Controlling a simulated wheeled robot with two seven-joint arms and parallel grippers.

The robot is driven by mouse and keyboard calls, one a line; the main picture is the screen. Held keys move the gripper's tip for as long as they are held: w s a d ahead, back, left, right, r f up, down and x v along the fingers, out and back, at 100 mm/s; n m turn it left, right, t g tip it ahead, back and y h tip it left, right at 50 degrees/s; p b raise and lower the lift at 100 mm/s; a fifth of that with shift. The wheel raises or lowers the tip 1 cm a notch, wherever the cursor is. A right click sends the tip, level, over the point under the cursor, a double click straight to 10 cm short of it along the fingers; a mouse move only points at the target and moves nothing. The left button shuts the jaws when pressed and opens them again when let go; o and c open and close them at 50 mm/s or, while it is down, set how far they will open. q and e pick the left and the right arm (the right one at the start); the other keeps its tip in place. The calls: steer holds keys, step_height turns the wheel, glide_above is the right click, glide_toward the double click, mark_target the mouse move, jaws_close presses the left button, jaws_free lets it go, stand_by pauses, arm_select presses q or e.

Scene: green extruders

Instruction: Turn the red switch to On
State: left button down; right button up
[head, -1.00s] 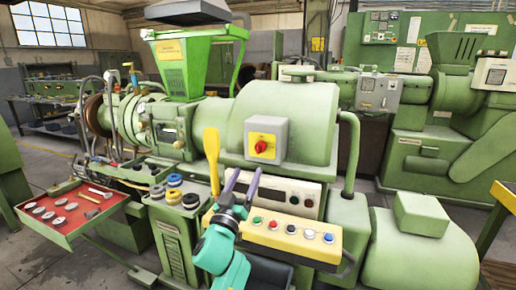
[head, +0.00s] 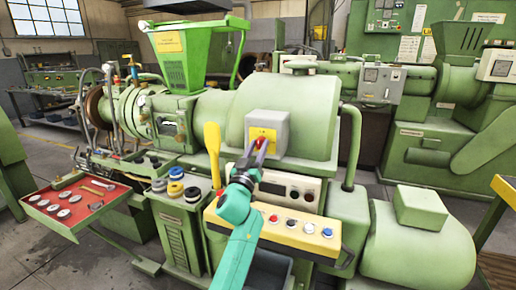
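The red switch (head: 260,142) is a small round knob on a yellow plate (head: 271,133). The plate is on the front of a grey box (head: 281,134) on the green extruder. My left gripper (head: 258,145) reaches up from below. Its two purple fingertips are at the knob, with red showing between and around them. The fingers partly cover the knob, so its exact angle is hidden. I cannot tell whether the fingers touch it or grip it. My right gripper is not in view.
A yellow panel (head: 285,231) with several coloured buttons lies below the switch. A yellow paddle-like handle (head: 213,150) stands left of my gripper. A curved green pipe (head: 353,146) is at the right. A red tray (head: 70,203) sticks out at the lower left.

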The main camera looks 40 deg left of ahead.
arm_select(q)
steer(key=shift+m+h, duration=0.4)
steer(key=shift+m, duration=0.1)
steer(key=m+h+p, duration=0.2)
steer(key=m, duration=0.4)
steer(key=m+g+h+p, duration=0.1)
steer(key=m+h+p, duration=0.2)
steer(key=m, duration=0.3)
steer(key=m+h+p, duration=0.2)
steer(key=m+p, duration=0.1)
steer(key=m, duration=0.3)
steer(key=shift+s+a+r+m+g+h, duration=0.1)
steer(key=shift+a+r+m+g+h, duration=0.2)
steer(key=shift+r+m+h, duration=0.1)
steer(key=shift+f+m+g+p, duration=0.15)
steer(key=shift+m+g+p, duration=0.45)
steer(key=shift+m+p, duration=0.75)
steer(key=shift+m, duration=0.25)
steer(key=shift+c, duration=2.3)
jaws_free()
